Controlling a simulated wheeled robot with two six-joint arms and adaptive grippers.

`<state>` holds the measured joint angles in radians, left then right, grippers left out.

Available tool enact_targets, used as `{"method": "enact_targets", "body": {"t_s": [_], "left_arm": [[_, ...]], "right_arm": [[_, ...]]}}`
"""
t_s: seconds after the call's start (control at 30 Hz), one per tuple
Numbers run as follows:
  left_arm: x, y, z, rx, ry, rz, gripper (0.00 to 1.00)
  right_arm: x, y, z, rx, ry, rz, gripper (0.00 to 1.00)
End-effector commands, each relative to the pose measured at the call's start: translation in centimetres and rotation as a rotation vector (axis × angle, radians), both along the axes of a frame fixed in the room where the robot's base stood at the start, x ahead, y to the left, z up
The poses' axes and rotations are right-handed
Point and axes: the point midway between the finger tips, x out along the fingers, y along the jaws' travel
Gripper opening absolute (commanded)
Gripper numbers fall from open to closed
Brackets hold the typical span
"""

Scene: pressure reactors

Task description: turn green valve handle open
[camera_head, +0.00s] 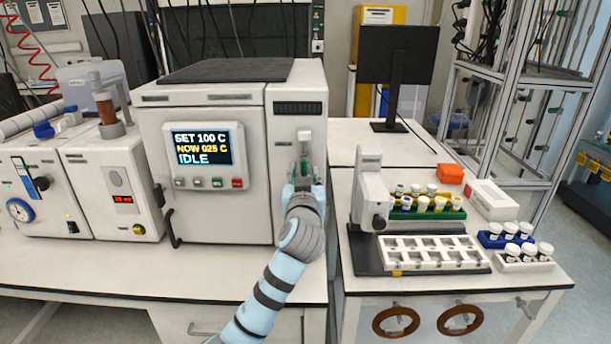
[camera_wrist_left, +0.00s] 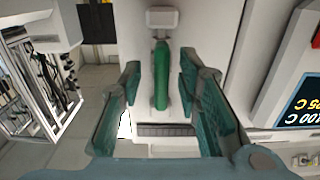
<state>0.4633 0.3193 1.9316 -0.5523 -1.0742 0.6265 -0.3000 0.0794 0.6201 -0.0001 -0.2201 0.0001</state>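The green valve handle (camera_wrist_left: 161,78) is a narrow green bar in the left wrist view, below a pale block on the reactor's front panel. In the head view it shows only as a small green patch (camera_head: 305,153), partly hidden by my gripper. My left gripper (camera_wrist_left: 160,70) is open, with one teal finger on each side of the handle and visible gaps between. In the head view my left gripper (camera_head: 305,180) is in front of the reactor's right-hand panel. My right gripper is in neither view.
The white reactor (camera_head: 240,120) has a screen (camera_head: 202,148) reading "SET 100 C, NOW 025 C, IDLE". A syringe-topped unit (camera_head: 115,185) stands left. Right are a white device (camera_head: 371,200), a white tray (camera_head: 430,252) and vial racks (camera_head: 507,236). A monitor (camera_head: 397,70) stands behind.

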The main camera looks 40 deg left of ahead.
Motion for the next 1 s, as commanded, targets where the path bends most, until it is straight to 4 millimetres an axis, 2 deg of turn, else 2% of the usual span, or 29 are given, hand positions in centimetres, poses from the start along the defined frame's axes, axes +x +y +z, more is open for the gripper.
{"method": "enact_targets", "body": {"t_s": [0.27,0.37,0.6,0.7,0.83,1.0], "left_arm": [[-0.4,-0.4,0.1,0.002,-0.003,-0.001,0.31],[-1.8,-1.5,0.1,0.002,-0.004,-0.003,0.31],[-7.0,-5.5,0.0,-0.005,-0.002,-0.002,0.31],[-8.5,-6.7,0.0,-0.004,-0.002,-0.002,0.31],[-9.4,-7.3,0.1,0.000,-0.001,0.000,0.31],[-9.5,-7.3,0.1,0.003,0.000,0.001,0.31]], "right_arm": [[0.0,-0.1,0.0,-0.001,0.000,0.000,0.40],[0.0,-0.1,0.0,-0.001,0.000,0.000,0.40],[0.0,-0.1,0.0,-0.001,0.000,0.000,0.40],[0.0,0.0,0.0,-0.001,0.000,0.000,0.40],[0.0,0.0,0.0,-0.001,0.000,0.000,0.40],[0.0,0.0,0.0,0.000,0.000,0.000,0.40]]}}
